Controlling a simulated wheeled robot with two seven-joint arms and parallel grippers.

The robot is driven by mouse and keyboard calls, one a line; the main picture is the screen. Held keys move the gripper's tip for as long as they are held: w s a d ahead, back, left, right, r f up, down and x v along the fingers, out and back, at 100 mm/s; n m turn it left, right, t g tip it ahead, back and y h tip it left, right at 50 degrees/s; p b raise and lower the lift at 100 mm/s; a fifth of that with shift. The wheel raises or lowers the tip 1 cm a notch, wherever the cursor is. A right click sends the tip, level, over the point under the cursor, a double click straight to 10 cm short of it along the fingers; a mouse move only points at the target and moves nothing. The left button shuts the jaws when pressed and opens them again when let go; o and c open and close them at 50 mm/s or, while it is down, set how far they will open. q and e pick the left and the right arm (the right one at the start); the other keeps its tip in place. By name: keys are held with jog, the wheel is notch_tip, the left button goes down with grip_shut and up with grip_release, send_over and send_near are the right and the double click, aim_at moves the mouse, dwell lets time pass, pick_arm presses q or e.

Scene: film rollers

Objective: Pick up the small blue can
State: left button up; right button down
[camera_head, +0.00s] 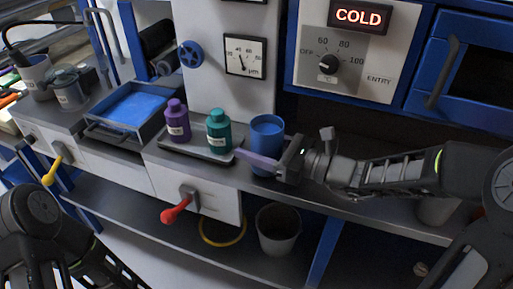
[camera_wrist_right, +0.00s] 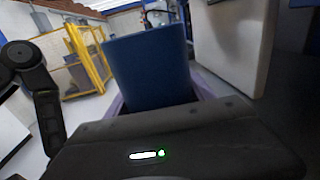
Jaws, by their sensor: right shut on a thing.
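The small blue can (camera_head: 267,132) stands upright at the front of the counter, right of the teal bottle (camera_head: 218,132). My right gripper (camera_head: 255,158) comes in from the right and is shut on the can's lower part, with a pale purple finger across its front. The far finger is hidden behind the can. In the right wrist view the can (camera_wrist_right: 150,68) fills the space between the purple fingers. I cannot tell whether its base touches the counter. My left arm shows at lower left; its gripper is out of frame.
A purple bottle (camera_head: 176,122) and the teal bottle stand on a grey tray (camera_head: 196,151). A blue-lined tray (camera_head: 131,108) is further left. Red (camera_head: 175,211) and yellow (camera_head: 52,171) levers jut from the front. A grey bucket (camera_head: 278,230) sits on the lower shelf.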

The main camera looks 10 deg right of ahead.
notch_tip(320, 180, up, 9)
jog(key=p, duration=0.1)
jog(key=shift+p, duration=0.35)
jog(key=shift+f, duration=0.15)
dwell(0.9)
